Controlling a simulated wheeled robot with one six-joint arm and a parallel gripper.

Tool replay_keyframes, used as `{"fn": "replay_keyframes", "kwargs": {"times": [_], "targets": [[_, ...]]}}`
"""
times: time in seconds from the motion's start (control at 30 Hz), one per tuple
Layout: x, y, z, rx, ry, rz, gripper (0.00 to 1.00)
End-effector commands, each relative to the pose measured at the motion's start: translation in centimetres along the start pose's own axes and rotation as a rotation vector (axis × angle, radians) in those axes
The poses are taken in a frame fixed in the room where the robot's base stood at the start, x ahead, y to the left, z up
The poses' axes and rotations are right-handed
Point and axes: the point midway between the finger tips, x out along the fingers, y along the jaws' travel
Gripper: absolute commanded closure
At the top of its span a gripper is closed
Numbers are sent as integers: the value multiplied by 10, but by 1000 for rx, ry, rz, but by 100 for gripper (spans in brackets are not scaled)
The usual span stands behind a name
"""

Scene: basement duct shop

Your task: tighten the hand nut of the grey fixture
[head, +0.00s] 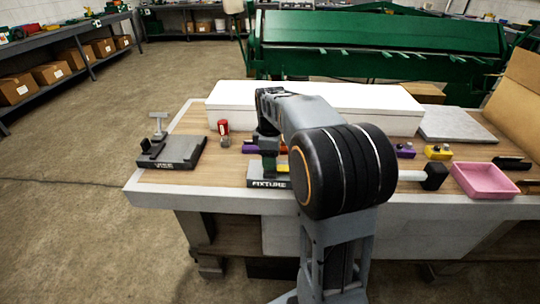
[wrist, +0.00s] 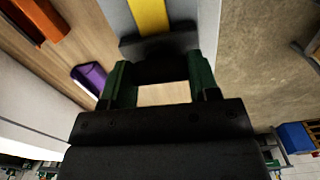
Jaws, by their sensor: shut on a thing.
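The grey fixture (head: 270,184), marked FIXTURE, sits near the front edge of the workbench, partly hidden by my arm. A yellow strip on it shows beside my gripper, and in the wrist view the fixture's grey body (wrist: 118,17) carries this yellow strip (wrist: 150,16). My gripper (head: 269,172) is low over the fixture. In the wrist view my gripper (wrist: 160,80) has its two green fingers on either side of a dark, rounded part, which appears to be the hand nut (wrist: 163,68). The gripper is shut on it. The nut is hidden in the head view.
A dark vise-like tool (head: 172,153) and a red can (head: 223,127) stand to the left. To the right are a mallet head (head: 434,177), a yellow block (head: 438,152) and a pink tray (head: 485,181). A long white box (head: 385,105) lies behind. Bare wood shows front left.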

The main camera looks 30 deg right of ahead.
Motion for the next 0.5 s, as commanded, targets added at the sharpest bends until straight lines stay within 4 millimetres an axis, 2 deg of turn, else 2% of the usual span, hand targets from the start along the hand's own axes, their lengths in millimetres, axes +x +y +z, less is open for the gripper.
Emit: {"fn": "replay_keyframes", "kwargs": {"times": [0.5], "targets": [[-3,0,0,437,-1,-2,68]]}}
